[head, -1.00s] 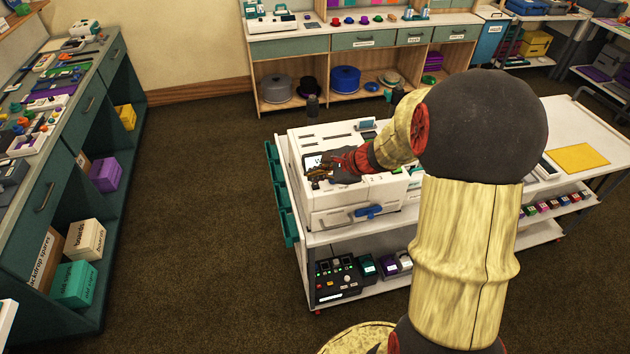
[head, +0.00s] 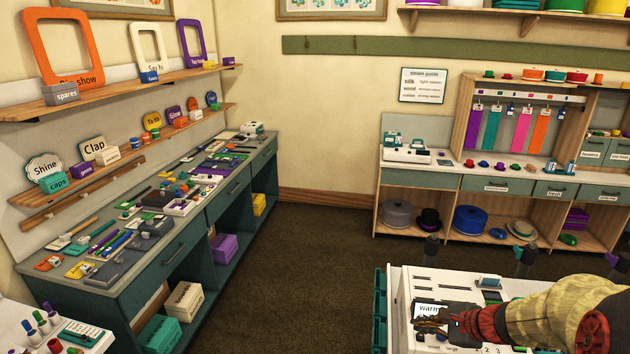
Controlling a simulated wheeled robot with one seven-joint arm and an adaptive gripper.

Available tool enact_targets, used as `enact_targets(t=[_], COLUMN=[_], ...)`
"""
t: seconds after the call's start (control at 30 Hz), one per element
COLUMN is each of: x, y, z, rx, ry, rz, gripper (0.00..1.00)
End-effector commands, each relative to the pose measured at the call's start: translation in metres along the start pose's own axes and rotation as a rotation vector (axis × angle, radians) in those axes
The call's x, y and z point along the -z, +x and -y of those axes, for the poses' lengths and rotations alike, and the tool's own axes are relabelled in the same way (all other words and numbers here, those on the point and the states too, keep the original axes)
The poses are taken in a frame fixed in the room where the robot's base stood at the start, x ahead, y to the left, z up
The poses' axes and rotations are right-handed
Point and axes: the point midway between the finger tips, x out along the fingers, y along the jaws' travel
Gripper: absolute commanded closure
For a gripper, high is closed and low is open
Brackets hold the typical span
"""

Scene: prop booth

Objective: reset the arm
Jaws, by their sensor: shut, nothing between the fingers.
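My gripper (head: 428,322) is at the lower right of the head view, at the end of my yellow and red arm. Its dark, brassy fingers are shut with nothing between them. It is above or at the top of a white machine (head: 408,287), over a small screen (head: 430,309) whose text reads "warm" or similar. Whether the fingers touch the machine, I cannot tell. My arm reaches in from the right edge and hides part of the machine's top.
A teal workbench (head: 165,258) crowded with small tools runs along the left wall under shelves. A wooden cabinet (head: 462,205) with hats stands at the back. A white surface (head: 35,318) with markers is at the lower left. The brown floor (head: 300,260) between them is clear.

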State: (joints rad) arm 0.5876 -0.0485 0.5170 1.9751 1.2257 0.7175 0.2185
Motion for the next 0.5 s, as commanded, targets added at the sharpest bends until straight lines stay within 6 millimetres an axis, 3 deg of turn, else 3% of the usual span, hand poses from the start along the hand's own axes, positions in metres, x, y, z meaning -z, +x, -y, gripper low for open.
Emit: enact_targets(t=[0.07,0.17,0.4,0.5], x=[-0.004,-0.018,-0.069,-0.082], y=[-0.001,-0.020,-0.079,-0.106], z=[-0.030,-0.065,-0.144,-0.168], rx=[-0.082,-0.189,-0.447,-0.527], ry=[-0.092,-0.285,-0.921,-1.180], rz=[0.011,0.019,0.012,-0.022], gripper=[1.00,1.00,1.00,1.00])
